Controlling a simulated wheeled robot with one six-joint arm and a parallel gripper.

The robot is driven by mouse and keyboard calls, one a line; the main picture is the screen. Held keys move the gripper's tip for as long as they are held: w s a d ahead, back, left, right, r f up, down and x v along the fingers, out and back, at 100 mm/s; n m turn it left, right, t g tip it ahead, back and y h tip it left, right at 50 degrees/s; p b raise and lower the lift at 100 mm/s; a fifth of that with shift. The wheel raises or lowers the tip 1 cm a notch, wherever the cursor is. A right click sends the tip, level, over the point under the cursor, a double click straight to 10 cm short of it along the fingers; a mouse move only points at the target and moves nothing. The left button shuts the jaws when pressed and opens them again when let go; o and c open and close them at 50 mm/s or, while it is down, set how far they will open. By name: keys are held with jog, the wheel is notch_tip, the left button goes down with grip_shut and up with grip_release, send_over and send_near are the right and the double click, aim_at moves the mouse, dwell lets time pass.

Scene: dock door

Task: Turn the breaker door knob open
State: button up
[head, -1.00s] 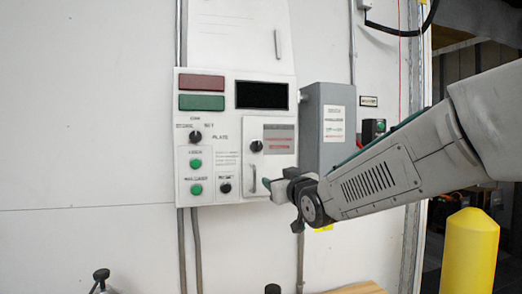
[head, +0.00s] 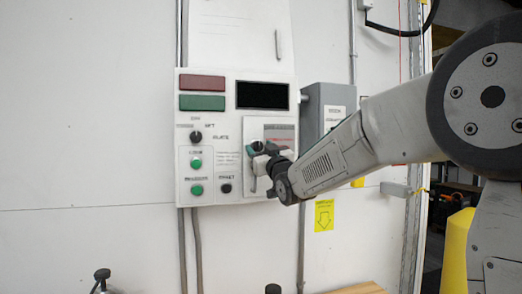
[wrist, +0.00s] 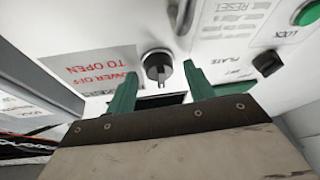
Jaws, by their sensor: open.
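The breaker door knob (wrist: 158,66) is a round black knob with a pale mark, on the white breaker door (head: 254,126). In the wrist view it shows between and beyond the two green fingertips of my gripper (wrist: 160,78), with a gap on each side. In the head view my gripper (head: 257,154) is in front of the door and hides the knob. The gripper is open and empty. I cannot tell how far the fingertips are from the door face. A red-lettered label (wrist: 100,72) reading "power off to open" is beside the knob.
The control panel (head: 215,120) carries another black knob (head: 196,136), green buttons (head: 196,163) and a dark display (head: 262,95). A grey box (head: 315,108) stands out from the wall at the right of the panel. A yellow bollard (head: 457,255) is at the lower right.

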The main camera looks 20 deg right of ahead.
jog(key=c, duration=1)
jog(key=shift+m, duration=0.3)
jog(key=m+h, duration=0.1)
jog(key=m, duration=0.1)
jog(key=m+h, duration=0.1)
jog(key=m, duration=0.1)
jog(key=m+h, duration=0.2)
jog(key=shift+a+m, duration=0.25)
jog(key=shift+m, duration=0.05)
jog(key=m+h, duration=0.1)
jog(key=m, duration=0.2)
jog(key=m+h, duration=0.2)
jog(key=m, duration=0.1)
jog(key=shift+a+m, duration=0.1)
jog(key=shift+m, duration=0.2)
jog(key=m+g+h, duration=0.1)
jog(key=m, duration=0.2)
jog(key=m+g+h, duration=0.1)
jog(key=m, duration=0.2)
jog(key=shift+a+r+h, duration=0.1)
jog(key=shift+h, duration=0.2)
jog(key=shift+m+g+h, duration=0.5)
jog(key=shift+m+g, duration=0.5)
jog(key=shift+m, duration=1.3)
jog(key=shift+r, duration=0.1)
